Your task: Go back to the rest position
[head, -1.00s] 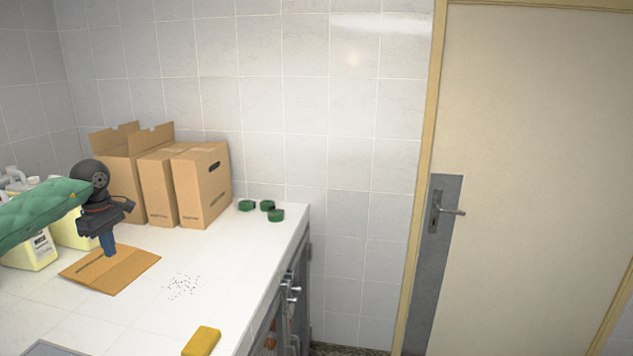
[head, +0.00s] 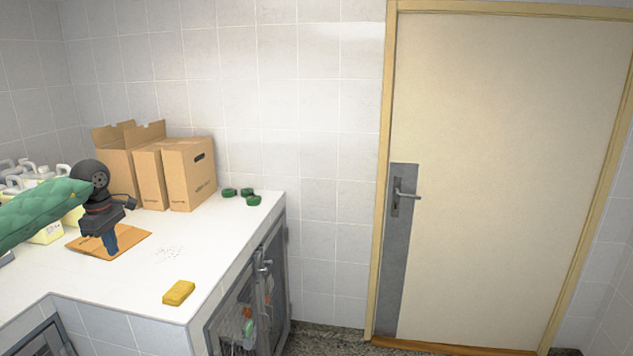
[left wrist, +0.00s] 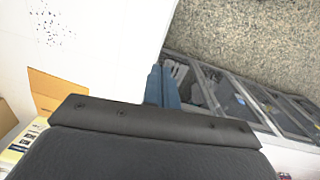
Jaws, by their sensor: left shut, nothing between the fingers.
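My left gripper (head: 110,240) reaches in from the left in the head view, on my green-sleeved arm. Its blue fingers are shut with nothing between them. In the head view they show in front of a flat brown cardboard piece (head: 130,241) on the white counter. In the left wrist view the shut blue fingers (left wrist: 162,88) overlap the counter's edge, with the speckled floor and kennel fronts below. My right gripper is not in view.
The white counter (head: 215,235) bears cardboard boxes (head: 188,175), green round items (head: 246,194), a yellow sponge (head: 179,292), dark specks and pale yellow jugs (head: 48,232). Metal kennel doors (head: 262,290) line its right side. A closed door (head: 500,180) stands at right.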

